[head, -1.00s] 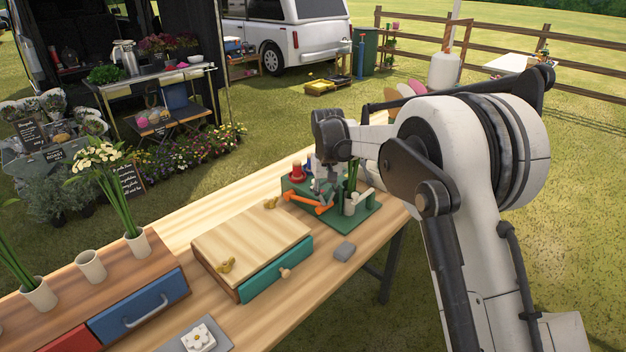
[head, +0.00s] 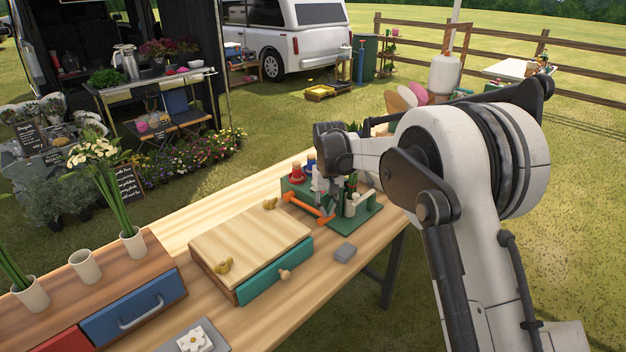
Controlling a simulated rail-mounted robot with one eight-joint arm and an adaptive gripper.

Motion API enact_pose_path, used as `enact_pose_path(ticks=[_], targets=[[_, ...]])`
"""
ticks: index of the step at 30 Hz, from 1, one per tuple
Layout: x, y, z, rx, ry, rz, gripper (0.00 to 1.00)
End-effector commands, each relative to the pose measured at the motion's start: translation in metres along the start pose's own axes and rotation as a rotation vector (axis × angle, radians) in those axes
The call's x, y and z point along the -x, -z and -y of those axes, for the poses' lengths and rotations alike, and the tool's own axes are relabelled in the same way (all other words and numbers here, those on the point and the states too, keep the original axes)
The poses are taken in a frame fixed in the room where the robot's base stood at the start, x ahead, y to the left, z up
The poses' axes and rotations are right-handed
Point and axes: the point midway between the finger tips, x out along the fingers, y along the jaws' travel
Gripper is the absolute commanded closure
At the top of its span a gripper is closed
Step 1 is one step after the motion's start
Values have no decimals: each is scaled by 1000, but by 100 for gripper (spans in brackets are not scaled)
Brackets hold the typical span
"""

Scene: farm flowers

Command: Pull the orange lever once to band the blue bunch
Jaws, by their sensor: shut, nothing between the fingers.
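The orange lever (head: 308,207) is on the green banding stand (head: 350,226) at the far end of the wooden table. It slants down toward its right end. My gripper (head: 322,198) is shut and empty, pointing down close to the lever's right end. I cannot tell whether it touches the lever. A red spool-like piece (head: 297,172) and a blue one (head: 311,166) stand at the back of the stand. Green stems (head: 350,188) stand beside a pale upright holder (head: 349,206) on the stand's right. My arm partly hides the stems, and I cannot make out their flowers.
A wooden box with a teal drawer (head: 262,284) stands left of the stand. A small grey block (head: 345,252) lies in front of the stand. Flower holders (head: 86,267) and a blue drawer (head: 135,307) are at the lower left.

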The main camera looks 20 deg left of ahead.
Motion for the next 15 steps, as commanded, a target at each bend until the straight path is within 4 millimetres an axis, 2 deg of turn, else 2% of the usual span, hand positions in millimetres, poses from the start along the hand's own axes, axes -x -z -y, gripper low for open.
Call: enact_pose_path(ticks=[8, 15], targets=[[1, 0, 0, 0, 0, -1, 100], [24, -2, -2, 0, 0, 0, 100]])
